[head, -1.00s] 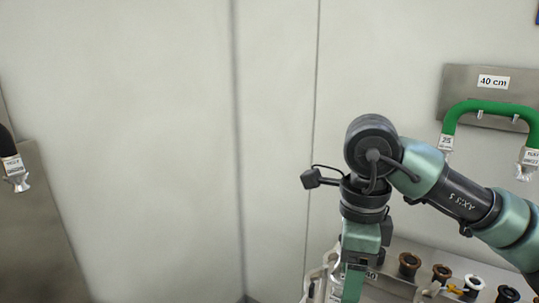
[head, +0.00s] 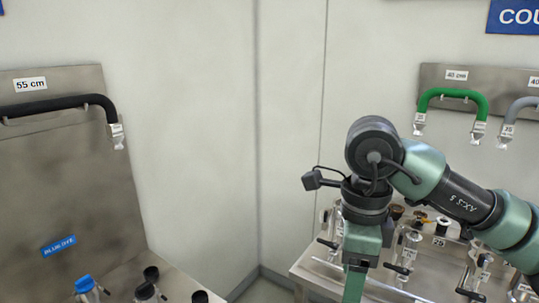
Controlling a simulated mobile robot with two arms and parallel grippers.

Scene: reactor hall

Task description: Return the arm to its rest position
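My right arm (head: 440,185) comes in from the right in the head view. Its elbow and wrist links are raised in front of the right-hand bench, and the forearm hangs down past the lower picture edge. The gripper at its end is below the frame, so I cannot see it or anything it may hold. My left arm and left gripper are not in view.
The wall corner between is clear.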

